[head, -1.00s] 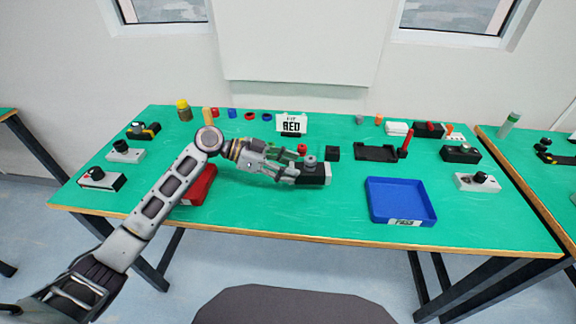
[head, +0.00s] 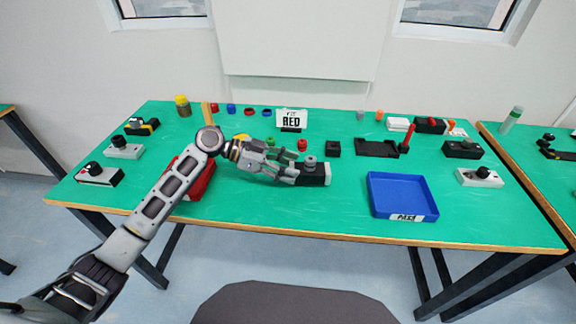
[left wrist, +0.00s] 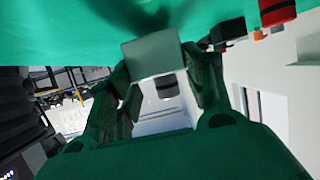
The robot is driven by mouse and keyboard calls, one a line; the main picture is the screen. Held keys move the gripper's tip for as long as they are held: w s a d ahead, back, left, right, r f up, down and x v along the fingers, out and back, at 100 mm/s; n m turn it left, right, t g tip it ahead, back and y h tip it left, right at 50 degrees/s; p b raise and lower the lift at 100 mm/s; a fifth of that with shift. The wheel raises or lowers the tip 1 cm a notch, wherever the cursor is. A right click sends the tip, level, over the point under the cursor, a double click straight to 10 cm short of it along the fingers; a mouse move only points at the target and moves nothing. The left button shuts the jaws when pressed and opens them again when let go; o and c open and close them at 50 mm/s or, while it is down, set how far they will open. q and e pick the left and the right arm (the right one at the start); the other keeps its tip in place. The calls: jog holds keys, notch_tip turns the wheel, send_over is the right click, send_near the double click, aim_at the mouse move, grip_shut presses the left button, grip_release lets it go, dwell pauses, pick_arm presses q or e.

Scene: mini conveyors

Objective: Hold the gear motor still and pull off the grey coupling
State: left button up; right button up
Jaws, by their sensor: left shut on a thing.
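The gear motor (head: 316,177), a dark block with a light end, lies on the green table near its middle. The grey coupling (head: 310,161) stands up on top of it as a short round piece. My left gripper (head: 288,174) comes in from the left and is shut on the motor's left part, below the coupling. In the left wrist view, the motor's grey end face (left wrist: 152,58) sits between the two fingers. A dark grey round piece (left wrist: 167,86), probably the coupling, shows beyond it. My right gripper is in neither view.
A blue tray (head: 428,213) stands at the right front and a red tray (head: 204,186) lies partly under my left arm. A "FIT RED" sign (head: 291,119), a black block (head: 333,149) and a red piece (head: 302,145) are behind the motor. Table space in front of the motor is clear.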

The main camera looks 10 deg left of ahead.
pick_arm(q)
jog(key=shift+f, duration=0.15)
dwell(0.6)
jog(key=shift+f+b, duration=0.65)
jog(key=shift+f, duration=0.2)
dwell(2.0)
